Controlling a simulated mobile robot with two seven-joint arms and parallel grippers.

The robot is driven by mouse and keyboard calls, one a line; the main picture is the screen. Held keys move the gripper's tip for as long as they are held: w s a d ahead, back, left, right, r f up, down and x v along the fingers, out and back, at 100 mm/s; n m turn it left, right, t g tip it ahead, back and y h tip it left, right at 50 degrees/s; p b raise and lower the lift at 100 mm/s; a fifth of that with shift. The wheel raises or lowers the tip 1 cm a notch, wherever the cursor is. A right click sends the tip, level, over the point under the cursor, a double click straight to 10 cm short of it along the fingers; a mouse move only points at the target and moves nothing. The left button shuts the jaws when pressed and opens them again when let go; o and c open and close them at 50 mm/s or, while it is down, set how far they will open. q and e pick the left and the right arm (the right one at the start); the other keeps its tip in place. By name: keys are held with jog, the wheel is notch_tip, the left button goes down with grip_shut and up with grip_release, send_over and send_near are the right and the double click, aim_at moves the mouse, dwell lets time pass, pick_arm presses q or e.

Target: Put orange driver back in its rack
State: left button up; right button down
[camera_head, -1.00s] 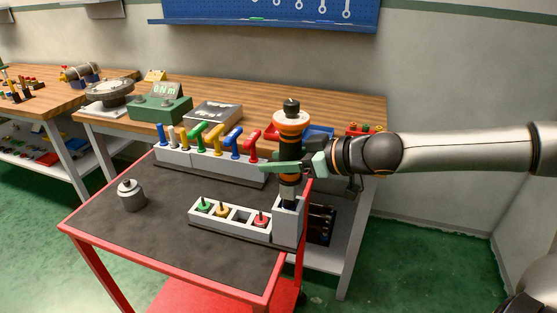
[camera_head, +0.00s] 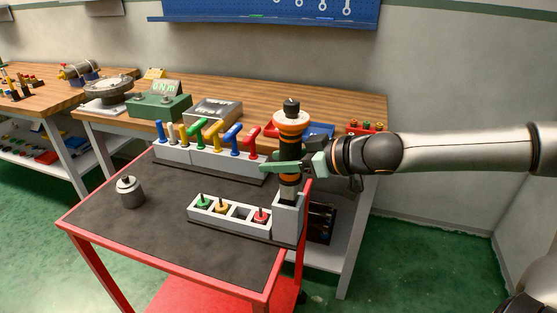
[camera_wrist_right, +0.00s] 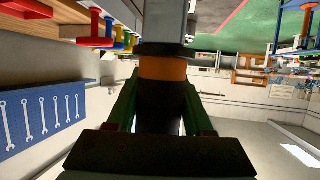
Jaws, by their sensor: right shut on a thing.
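The orange driver (camera_head: 290,124), a thick black and orange tool with a black knob on top, stands upright at the right end of the cart. Its lower end is at the top of a tall grey holder block (camera_head: 287,222), and the wrist view shows its orange band (camera_wrist_right: 162,69) and black collar close against the grey block (camera_wrist_right: 165,22). How deep it sits inside is hidden. My right gripper (camera_head: 291,168) comes from the right with green fingers shut around the driver's body. My left gripper is not in view.
A low grey rack (camera_head: 230,213) with green, yellow and red tools and an empty square adjoins the block. Behind it stands a rack of coloured T-handles (camera_head: 212,163). A grey metal cylinder (camera_head: 130,193) stands on the left. The dark cart top (camera_head: 170,215) between is clear.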

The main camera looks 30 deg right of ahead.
aim_at(278, 177)
jog(key=shift+f+b, duration=0.9)
jog(key=shift+b, duration=0.1)
dwell(0.6)
jog(key=shift+f, duration=0.25)
jog(key=shift+b, duration=0.3)
jog(key=shift+f, duration=0.25)
jog(key=shift+f+b, duration=0.65)
jog(key=shift+b, duration=0.15)
jog(key=shift+f+b, duration=0.75)
dwell(1.3)
